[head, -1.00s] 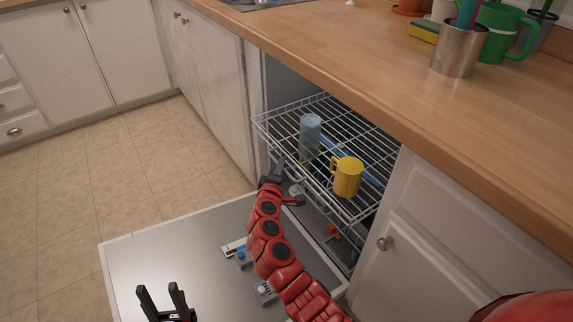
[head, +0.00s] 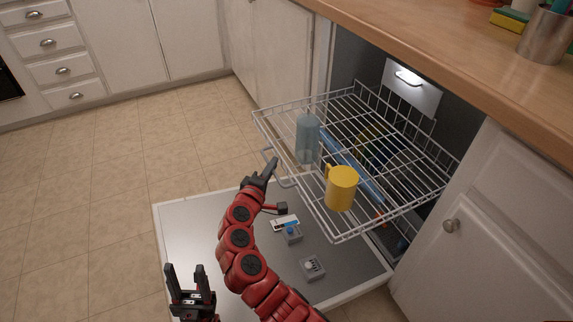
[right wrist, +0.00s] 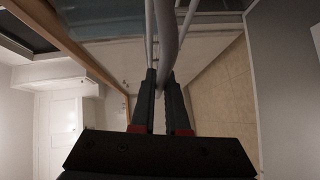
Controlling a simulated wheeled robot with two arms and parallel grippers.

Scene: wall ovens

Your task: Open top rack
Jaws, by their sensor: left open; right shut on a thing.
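The top rack (head: 392,205) is a white wire rack pulled out of the dishwasher, well past the counter edge, over the lowered door. A blue-grey cup (head: 307,138) and a yellow mug (head: 341,188) stand on it. My right gripper (head: 271,168) is at the rack's front left side. In the right wrist view its fingers (right wrist: 160,98) are shut on a grey bar of the rack; the exact contact is partly hidden. My left gripper (head: 186,284) is open and empty, low over the door, apart from the rack.
The dishwasher door (head: 185,225) lies open below, with dispenser parts (head: 290,232) on it. A wooden counter (head: 450,60) overhangs at the upper right, and a cabinet (head: 500,220) stands at right. The tiled floor (head: 90,200) at left is clear.

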